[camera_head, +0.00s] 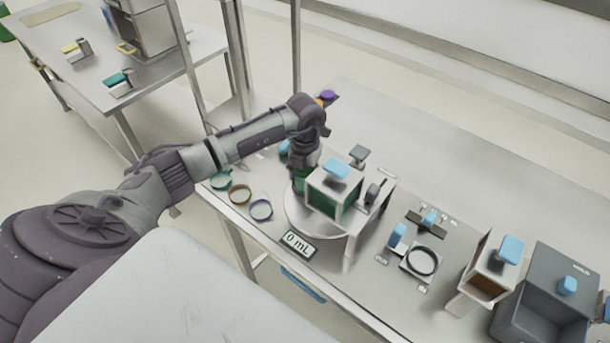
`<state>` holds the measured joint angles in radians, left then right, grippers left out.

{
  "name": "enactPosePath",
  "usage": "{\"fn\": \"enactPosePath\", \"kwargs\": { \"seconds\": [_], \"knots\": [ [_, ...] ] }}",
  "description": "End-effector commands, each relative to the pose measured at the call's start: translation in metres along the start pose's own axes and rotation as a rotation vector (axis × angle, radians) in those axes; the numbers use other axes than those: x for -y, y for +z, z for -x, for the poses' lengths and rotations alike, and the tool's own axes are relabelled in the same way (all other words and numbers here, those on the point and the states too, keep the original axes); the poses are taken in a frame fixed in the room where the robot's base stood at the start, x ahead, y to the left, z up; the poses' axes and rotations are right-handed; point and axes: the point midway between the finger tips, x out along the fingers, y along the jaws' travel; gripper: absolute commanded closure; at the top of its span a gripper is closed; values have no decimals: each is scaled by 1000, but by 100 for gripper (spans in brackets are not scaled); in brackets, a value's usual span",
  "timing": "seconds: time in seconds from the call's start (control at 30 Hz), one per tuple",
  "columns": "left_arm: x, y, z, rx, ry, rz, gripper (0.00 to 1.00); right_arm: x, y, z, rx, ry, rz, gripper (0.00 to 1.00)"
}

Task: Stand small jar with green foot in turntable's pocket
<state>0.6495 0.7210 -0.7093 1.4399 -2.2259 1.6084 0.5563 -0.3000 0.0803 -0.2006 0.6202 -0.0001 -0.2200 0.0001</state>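My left gripper (304,158) points down over the left back part of the round pale turntable (298,221). A small green piece (300,184) shows just below it, beside the white box. It may be the jar with the green foot, but I cannot tell whether the fingers hold it. The fingertips are too small and dark to read. The turntable's pocket is hidden by the gripper and the box. My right gripper is not in view.
A white box (318,197) with a green window and blue handle stands over the turntable's right side. Green (221,189), brown (240,202) and blue (261,219) rings lie left. A "0 mL" display (297,244) is in front. The back right of the table is clear.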

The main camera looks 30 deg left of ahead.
Motion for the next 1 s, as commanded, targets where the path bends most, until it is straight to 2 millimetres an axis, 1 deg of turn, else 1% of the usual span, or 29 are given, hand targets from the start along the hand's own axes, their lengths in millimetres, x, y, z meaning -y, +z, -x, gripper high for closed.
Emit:
{"fn": "enactPosePath", "kwargs": {
  "seconds": [0.9,0.93,1.0],
  "knots": [
    [0,0,-1,1,-1,1,79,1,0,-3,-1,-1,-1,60],
    [0,0,-1,1,-1,1,38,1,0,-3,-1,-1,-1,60],
    [0,0,-1,1,-1,1,27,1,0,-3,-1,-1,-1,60]
  ]
}}
